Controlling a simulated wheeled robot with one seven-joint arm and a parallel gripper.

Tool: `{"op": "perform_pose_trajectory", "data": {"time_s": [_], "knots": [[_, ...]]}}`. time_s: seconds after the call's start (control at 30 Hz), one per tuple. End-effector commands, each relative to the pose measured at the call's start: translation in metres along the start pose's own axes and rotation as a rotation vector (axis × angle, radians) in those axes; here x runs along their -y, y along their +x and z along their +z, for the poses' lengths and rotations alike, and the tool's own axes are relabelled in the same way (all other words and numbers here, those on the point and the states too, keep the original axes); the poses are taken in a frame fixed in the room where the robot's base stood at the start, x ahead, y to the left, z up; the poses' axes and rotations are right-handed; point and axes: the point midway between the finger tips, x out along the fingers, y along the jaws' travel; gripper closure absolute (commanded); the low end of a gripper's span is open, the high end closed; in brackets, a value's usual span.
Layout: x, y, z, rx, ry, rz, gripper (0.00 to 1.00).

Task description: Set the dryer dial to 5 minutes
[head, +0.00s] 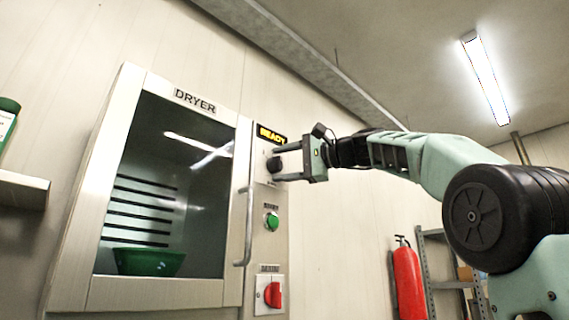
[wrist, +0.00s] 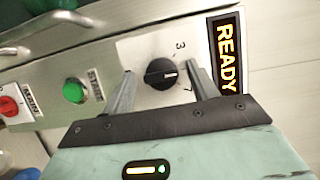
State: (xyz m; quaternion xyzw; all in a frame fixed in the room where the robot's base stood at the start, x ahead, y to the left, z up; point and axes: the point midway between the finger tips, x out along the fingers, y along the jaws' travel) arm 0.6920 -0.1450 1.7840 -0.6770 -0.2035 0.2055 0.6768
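The dryer (head: 105,190) is a steel cabinet with a glass door. Its black dial (wrist: 160,74) has a light pointer line, and the numbers 3 and 7 show beside it in the wrist view. The line points roughly between 3 and 7; the mark there is hidden or too small to read. My gripper (head: 277,163) is at the dial on the dryer's right panel. In the wrist view its two fingers (wrist: 160,82) stand apart on either side of the dial, with a visible gap to it. The dial also shows in the head view (head: 273,165), partly hidden by the fingers.
A READY display (wrist: 227,58) sits beside the dial. A green start button (head: 272,221) and a red main switch (head: 272,295) are below it. The door handle (head: 247,225) stands out left of the panel. A green bowl (head: 148,262) is behind the glass.

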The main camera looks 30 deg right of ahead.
Motion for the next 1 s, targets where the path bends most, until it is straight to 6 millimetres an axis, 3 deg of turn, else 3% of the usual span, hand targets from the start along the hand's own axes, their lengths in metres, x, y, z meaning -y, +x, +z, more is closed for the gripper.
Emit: {"op": "perform_pose_trajectory", "data": {"time_s": [0.23, 0.37, 1.0], "knots": [[0.0, -0.003, 0.0, -0.002, -0.001, -0.002, 0.41], [-0.001, -0.017, -0.001, -0.005, -0.001, -0.003, 0.41], [0.0, -0.153, -0.001, -0.005, 0.0, -0.001, 0.41]]}}
